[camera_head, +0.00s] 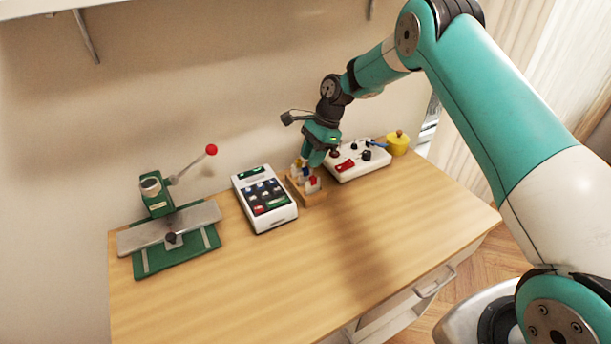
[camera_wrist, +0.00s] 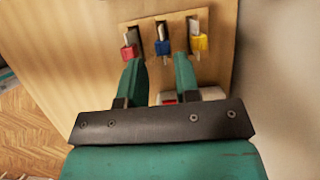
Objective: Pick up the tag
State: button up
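A wooden holder (camera_head: 313,199) stands on the table, and its bare wood also shows in the wrist view (camera_wrist: 222,70). In the wrist view three tags stand in its slots: a red tag (camera_wrist: 129,52), a blue tag (camera_wrist: 162,47) and a yellow tag (camera_wrist: 200,42). My gripper (camera_wrist: 160,57) is open, its two green fingers pointing at the holder. The fingertips lie on either side of the blue tag's lower end, with a gap between them and nothing visibly held. In the head view my gripper (camera_head: 313,160) is right over the holder and partly hides the tags.
A white keypad device (camera_head: 265,199) stands left of the holder. A white control box (camera_head: 357,160) and a yellow pot (camera_head: 398,146) stand to the right. A green press (camera_head: 170,235) stands at the far left. The front of the table (camera_head: 300,270) is clear.

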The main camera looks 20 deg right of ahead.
aim_at(306, 168)
jog(key=shift+p+x, duration=0.85)
jog(key=shift+x, duration=1.8)
jog(key=shift+w+d, duration=0.1)
jog(key=shift+w, duration=0.05)
grip_shut()
